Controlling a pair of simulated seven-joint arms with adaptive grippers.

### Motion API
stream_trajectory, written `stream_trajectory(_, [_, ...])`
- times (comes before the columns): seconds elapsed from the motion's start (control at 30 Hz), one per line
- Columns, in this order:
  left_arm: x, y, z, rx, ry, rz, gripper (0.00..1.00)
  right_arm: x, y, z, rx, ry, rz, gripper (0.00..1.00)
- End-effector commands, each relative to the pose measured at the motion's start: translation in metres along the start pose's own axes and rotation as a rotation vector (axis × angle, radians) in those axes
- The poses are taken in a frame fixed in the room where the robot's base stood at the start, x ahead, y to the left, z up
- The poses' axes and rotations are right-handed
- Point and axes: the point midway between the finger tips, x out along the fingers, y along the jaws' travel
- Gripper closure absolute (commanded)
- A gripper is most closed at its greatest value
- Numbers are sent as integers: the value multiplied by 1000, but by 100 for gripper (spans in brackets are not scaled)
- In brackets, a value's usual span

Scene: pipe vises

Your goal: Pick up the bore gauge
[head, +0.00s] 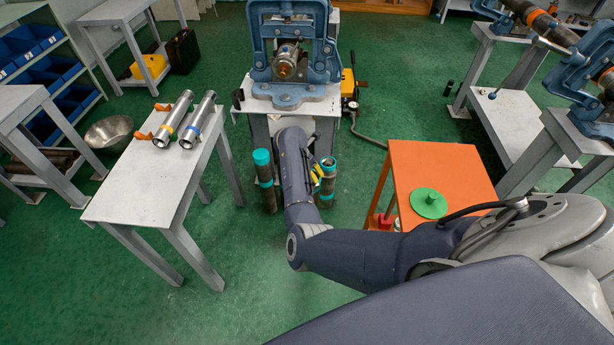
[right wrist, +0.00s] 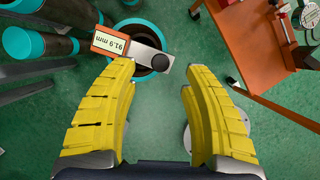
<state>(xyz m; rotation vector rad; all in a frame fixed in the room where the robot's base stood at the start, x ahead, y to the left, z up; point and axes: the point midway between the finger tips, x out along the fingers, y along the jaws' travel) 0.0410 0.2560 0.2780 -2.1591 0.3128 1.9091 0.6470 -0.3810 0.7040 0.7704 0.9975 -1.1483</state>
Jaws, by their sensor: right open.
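The bore gauge (right wrist: 125,44) has an orange-framed display reading 91.9 mm and a grey body with a dark round knob. In the right wrist view it lies across the mouth of a teal-ended pipe (right wrist: 148,27). My right gripper (right wrist: 158,72) is open, its yellow fingers apart and empty. The gauge is just beyond the fingertips, nearer the left finger. In the head view the right gripper (head: 318,178) is low beside the teal-topped pipes, partly covered by my own arm. I cannot make out the gauge there. My left gripper is not in view.
Another teal-capped pipe (head: 262,158) stands left of my arm. An orange table (head: 430,160) with a green disc (head: 428,203) is close on the right. A grey table (head: 150,190) with two silver cylinders is on the left. A blue vise (head: 290,45) stands behind.

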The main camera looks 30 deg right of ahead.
Motion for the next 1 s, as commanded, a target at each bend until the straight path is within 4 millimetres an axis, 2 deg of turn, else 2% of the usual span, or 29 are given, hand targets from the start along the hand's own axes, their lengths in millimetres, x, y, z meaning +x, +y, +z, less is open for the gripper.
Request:
stream_trajectory(0.4, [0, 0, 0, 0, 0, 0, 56, 43, 0, 0, -3, -2, -2, 52])
stream_trajectory(0.77, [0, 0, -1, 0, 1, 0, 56, 50, 0, 0, -2, -2, -1, 52])
stream_trajectory(0.8, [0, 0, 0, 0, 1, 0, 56, 50, 0, 0, -2, -2, -1, 49])
stream_trajectory(1.0, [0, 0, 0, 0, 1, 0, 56, 50, 0, 0, -2, -2, -1, 73])
